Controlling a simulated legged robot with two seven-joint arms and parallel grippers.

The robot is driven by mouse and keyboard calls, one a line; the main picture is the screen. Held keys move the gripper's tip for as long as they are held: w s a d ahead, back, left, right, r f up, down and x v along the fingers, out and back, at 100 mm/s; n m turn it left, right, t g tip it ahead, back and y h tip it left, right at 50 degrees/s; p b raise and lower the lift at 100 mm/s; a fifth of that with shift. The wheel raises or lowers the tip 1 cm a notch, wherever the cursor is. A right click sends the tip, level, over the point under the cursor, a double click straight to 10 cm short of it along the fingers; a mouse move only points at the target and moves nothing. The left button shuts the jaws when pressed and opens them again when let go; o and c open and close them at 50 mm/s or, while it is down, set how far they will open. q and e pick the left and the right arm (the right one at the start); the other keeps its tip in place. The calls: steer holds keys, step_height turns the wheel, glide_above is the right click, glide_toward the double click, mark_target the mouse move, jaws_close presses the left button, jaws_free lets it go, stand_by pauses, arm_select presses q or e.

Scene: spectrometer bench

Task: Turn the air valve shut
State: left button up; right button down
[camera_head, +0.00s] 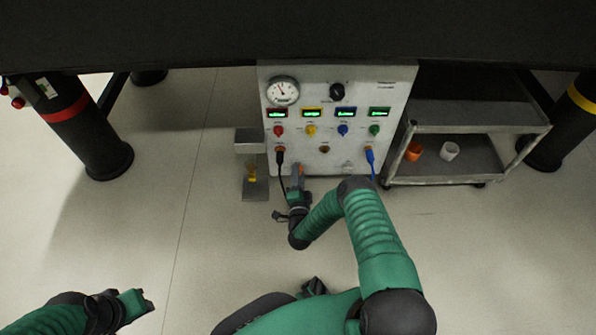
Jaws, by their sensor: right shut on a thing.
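A white instrument panel (352,131) stands under the dark bench top. A round gauge (282,91) sits at its upper left and a black knob (337,92), which may be the air valve, at its upper right. The knob's setting is too small to read. My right gripper (297,172) is low in front of the panel, well below the knob and apart from it. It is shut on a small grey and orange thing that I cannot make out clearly. My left gripper (146,300) is at the lower left, far from the panel; its jaw opening is unclear.
A black plug (280,156) with a hanging cable and a blue plug (370,156) sit in the panel's lower sockets. A grey cart (450,180) with an orange cup (414,151) and white cup (449,151) stands right. A grey stand (255,187) is left. Floor at left is clear.

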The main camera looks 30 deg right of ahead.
steer(key=n+p, duration=0.1)
steer(key=n, duration=0.2)
steer(key=n+p, duration=0.1)
steer(key=n, duration=0.3)
steer(key=n+p, duration=0.1)
steer(key=n, duration=0.2)
steer(key=shift+s+f+p, duration=0.2)
steer(key=shift+f+p, duration=0.05)
steer(key=shift+p, duration=0.15)
steer(key=shift+n, duration=0.4)
steer(key=c, duration=1.3)
jaws_free()
steer(key=shift+f, duration=0.1)
steer(key=shift+o, duration=1.2)
steer(key=shift+w, duration=0.1)
steer(key=shift+r, duration=0.2)
